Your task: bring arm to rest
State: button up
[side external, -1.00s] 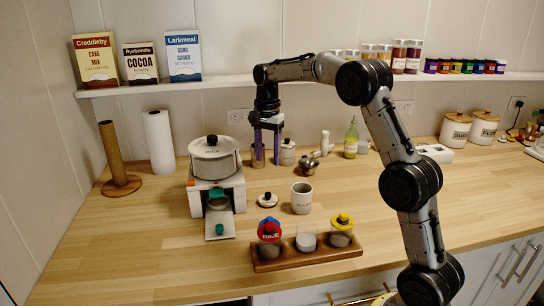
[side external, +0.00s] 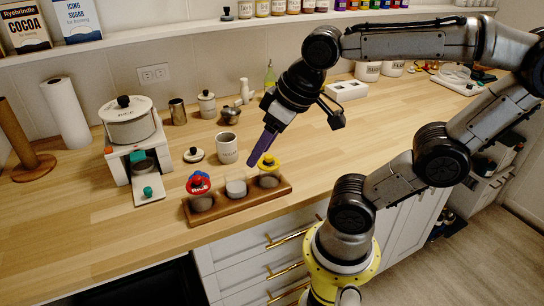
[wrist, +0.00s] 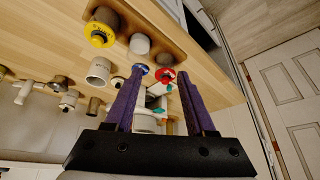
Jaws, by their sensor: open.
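My gripper (side external: 262,146) is in the air above the counter in the side external view, just behind the yellow-lidded jar (side external: 268,170). In the wrist view my gripper (wrist: 163,84) has its two purple fingers spread apart, with nothing held between them. The arm reaches in from the right and the fingers point down and to the left. The fingertips look close to the yellow lid in the picture; I cannot tell how far above it they are.
A mug (side external: 227,150), a loose lid (side external: 193,155) and a rice dispenser (side external: 130,135) stand behind and left. The counter's right half (side external: 310,125) is mostly clear.

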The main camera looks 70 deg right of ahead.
jog(key=shift+s+a+f+n, duration=0.25)
jog(key=shift+s+f+n, duration=0.35)
jog(key=shift+s+f, duration=0.35)
